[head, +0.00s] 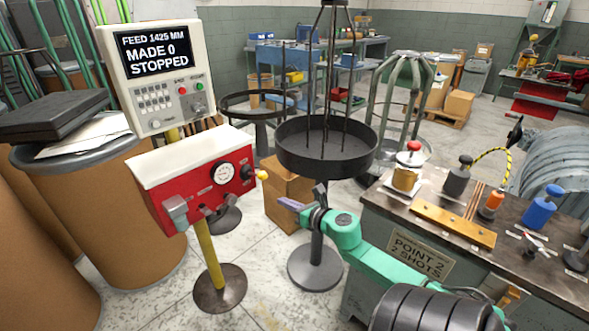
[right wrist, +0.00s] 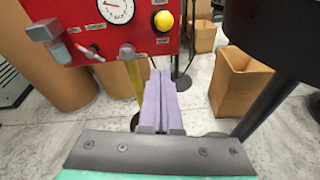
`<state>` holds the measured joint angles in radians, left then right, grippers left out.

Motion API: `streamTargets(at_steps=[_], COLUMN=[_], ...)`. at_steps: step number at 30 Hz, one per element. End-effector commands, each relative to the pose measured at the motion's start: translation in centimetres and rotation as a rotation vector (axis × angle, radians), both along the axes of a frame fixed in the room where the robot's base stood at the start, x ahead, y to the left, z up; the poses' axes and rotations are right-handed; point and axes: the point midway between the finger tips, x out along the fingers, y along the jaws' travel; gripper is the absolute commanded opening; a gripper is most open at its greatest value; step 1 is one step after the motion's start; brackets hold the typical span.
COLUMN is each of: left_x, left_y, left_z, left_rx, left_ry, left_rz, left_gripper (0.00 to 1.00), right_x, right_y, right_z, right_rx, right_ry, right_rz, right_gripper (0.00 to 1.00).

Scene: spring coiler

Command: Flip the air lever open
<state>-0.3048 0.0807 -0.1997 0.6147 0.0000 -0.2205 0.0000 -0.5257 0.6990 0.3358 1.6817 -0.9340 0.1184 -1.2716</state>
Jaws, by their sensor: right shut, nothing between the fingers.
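The red air panel (head: 205,178) with a white top stands on a yellow post in the head view. The lever with a yellow knob (head: 262,175) sticks out at its right end; the knob also shows in the right wrist view (right wrist: 163,20), pointing toward the camera. My right gripper (head: 284,203) is below and a little right of the knob, apart from it. Its purple fingers (right wrist: 161,90) are shut and empty, reaching up toward the panel's underside in the right wrist view. My left gripper is not in view.
A gauge (head: 223,172) and a filter bowl (head: 175,212) sit on the panel. The control box (head: 155,75) above reads STOPPED. A black round tray on a stand (head: 325,150) is close right of the panel. A workbench (head: 480,262) with tools is at right.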

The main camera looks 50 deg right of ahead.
Motion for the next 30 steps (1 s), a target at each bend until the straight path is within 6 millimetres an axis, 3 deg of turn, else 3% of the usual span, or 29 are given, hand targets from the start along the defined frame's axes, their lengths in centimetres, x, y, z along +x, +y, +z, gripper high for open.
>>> streamTargets(at_steps=[3,7,25,28,30], left_x=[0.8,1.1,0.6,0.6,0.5], left_y=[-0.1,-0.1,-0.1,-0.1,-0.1], left_z=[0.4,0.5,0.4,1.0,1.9], left_rx=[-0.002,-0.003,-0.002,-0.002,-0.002], left_ry=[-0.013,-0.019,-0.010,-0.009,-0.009], left_rz=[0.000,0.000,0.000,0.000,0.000], left_gripper=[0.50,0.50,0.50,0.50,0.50], right_x=[-2.2,-3.3,-3.4,-4.0,-5.2], right_y=[0.2,0.2,0.2,-1.0,-2.6], right_z=[0.6,1.0,1.0,-0.7,-4.1], right_rx=[0.001,0.000,0.005,0.112,0.302], right_ry=[0.003,0.002,0.002,0.024,0.061], right_rz=[0.000,0.000,-0.003,-0.066,-0.181], right_gripper=[0.00,0.00,0.00,0.00,0.00])
